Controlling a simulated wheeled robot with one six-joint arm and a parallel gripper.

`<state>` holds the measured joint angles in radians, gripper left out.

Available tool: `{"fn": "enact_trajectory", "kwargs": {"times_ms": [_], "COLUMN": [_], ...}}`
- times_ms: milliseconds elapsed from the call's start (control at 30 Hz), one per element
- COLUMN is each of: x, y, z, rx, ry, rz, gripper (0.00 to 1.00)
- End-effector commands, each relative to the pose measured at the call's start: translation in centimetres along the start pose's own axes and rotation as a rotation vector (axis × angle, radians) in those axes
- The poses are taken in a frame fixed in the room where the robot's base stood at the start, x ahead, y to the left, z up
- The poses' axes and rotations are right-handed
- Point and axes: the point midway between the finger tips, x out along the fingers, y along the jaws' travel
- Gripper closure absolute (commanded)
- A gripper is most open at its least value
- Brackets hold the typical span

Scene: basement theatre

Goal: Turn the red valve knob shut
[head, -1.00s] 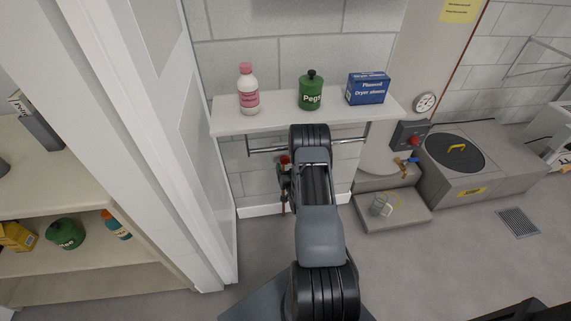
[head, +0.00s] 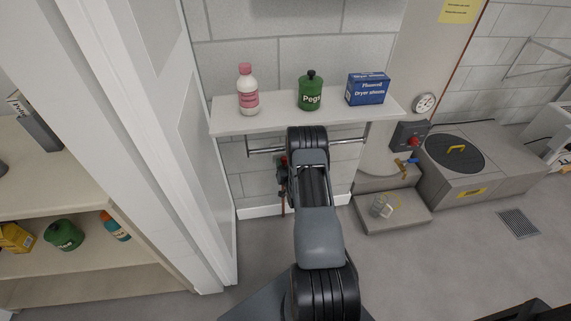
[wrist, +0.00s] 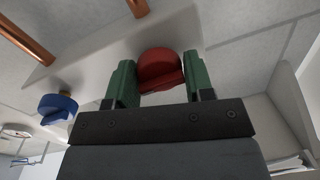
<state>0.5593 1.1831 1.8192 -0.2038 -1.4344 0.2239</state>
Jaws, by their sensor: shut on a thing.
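The red valve knob (wrist: 160,68) shows in the wrist view between the two green fingers of my gripper (wrist: 157,82). The gripper is shut on it, one finger on each side. The knob sits in front of a pale panel, close to a copper pipe (wrist: 138,7). In the head view only a small bit of red (head: 283,159) shows under the shelf; my arm hides most of the knob and gripper.
A blue knob (wrist: 58,107) is at the left in the wrist view. A white shelf (head: 225,120) with a rail (head: 262,151) below it is above my gripper, holding a bottle (head: 248,90), a green jar (head: 311,92) and a blue box (head: 367,88). A white door frame stands left.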

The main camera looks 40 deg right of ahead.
Motion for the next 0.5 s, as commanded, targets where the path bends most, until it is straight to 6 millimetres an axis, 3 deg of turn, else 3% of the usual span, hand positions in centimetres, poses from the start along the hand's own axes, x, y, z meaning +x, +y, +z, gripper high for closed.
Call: {"fn": "enact_trajectory", "kwargs": {"times_ms": [133, 500], "x": [-0.02, 0.00], "y": [0.06, 0.16], "z": [0.00, 0.14], "rx": [0.000, -0.082], "ry": [0.000, -0.006], "rz": [0.001, 0.004], "gripper": [0.75, 0.76]}}
